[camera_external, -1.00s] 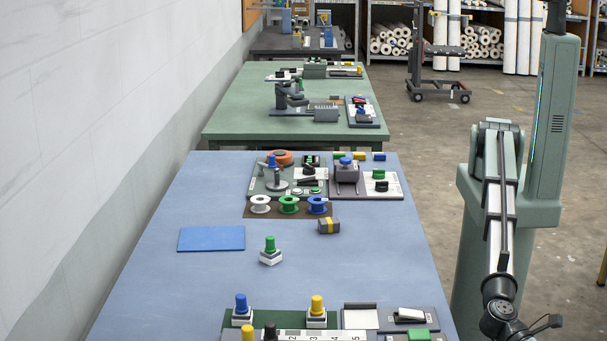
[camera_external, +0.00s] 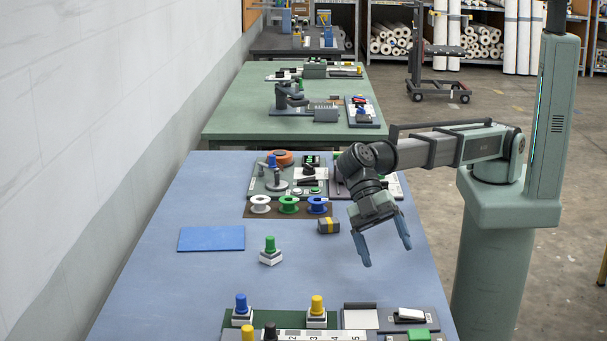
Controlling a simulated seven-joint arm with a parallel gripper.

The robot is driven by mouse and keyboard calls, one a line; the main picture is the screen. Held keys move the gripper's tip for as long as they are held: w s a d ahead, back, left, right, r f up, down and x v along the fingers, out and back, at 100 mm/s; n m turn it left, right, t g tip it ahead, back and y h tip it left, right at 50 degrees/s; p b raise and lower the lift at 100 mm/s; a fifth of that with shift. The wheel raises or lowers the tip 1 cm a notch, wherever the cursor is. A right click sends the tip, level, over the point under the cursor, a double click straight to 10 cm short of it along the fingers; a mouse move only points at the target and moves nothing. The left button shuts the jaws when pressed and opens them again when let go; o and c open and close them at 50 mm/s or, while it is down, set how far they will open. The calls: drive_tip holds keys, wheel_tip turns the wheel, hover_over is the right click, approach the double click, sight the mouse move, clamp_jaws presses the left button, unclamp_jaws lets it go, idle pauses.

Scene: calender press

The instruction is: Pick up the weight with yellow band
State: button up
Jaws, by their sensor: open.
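White, green and blue spools (camera_external: 288,205) stand behind the weight on a brown mat. A green-knobbed white block (camera_external: 270,251) stands front left, near a flat blue pad (camera_external: 211,239). Panels with yellow and blue knobs (camera_external: 317,312) line the front. The middle of the table is mostly clear.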

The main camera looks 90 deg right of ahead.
drive_tip(key=w+d+r+n+t+h, duration=0.15)
drive_tip(key=w+d, duration=0.25)
drive_tip(key=d, duration=0.6)
drive_tip(key=w+d+n+h, duration=0.2)
drive_tip(key=w+d, duration=0.2)
drive_tip(key=d, duration=0.6)
drive_tip(key=n+t+h, duration=0.1)
drive_tip(key=n+h, duration=0.2)
approach(329, 220)
drive_tip(key=f, duration=0.1)
drive_tip(key=s+f, duration=0.1)
drive_tip(key=shift+a+f+m, duration=0.25)
drive_tip(key=shift+f, duration=0.15)
drive_tip(key=shift+w+x, duration=0.2)
drive_tip(key=shift+x, duration=1.4)
drive_tip(key=shift+w+x, duration=0.2)
drive_tip(key=shift+x, duration=1.4)
drive_tip(key=shift+a, duration=0.2)
drive_tip(key=c, duration=1.5)
